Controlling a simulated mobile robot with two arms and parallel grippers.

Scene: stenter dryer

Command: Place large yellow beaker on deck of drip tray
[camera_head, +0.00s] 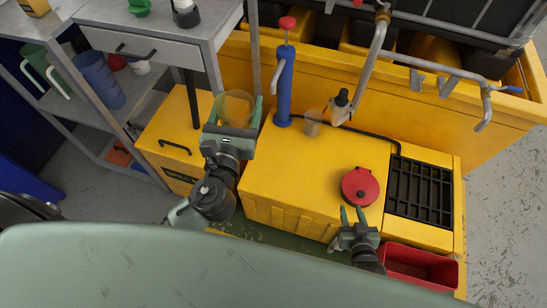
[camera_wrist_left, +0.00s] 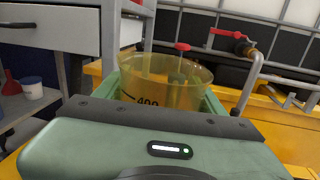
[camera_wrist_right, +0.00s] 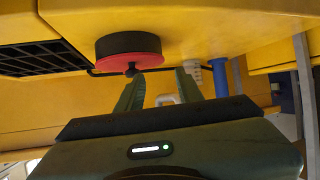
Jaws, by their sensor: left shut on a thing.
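The large yellow beaker (camera_head: 237,108) is translucent, with a printed scale. My left gripper (camera_head: 236,100) is shut on it and holds it upright at the left end of the yellow unit. In the left wrist view the beaker (camera_wrist_left: 165,80) sits between the fingers, its lower part hidden by the gripper. The black slatted grating (camera_head: 421,190), perhaps the drip tray's deck, is set in the yellow unit's right end; it also shows in the right wrist view (camera_wrist_right: 45,58). My right gripper (camera_head: 352,216) is open and empty, just in front of the round red lid (camera_head: 360,186).
A red bin (camera_head: 420,266) is at front right. The yellow top's middle is clear. A grey drawer bench (camera_head: 160,45) stands left.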

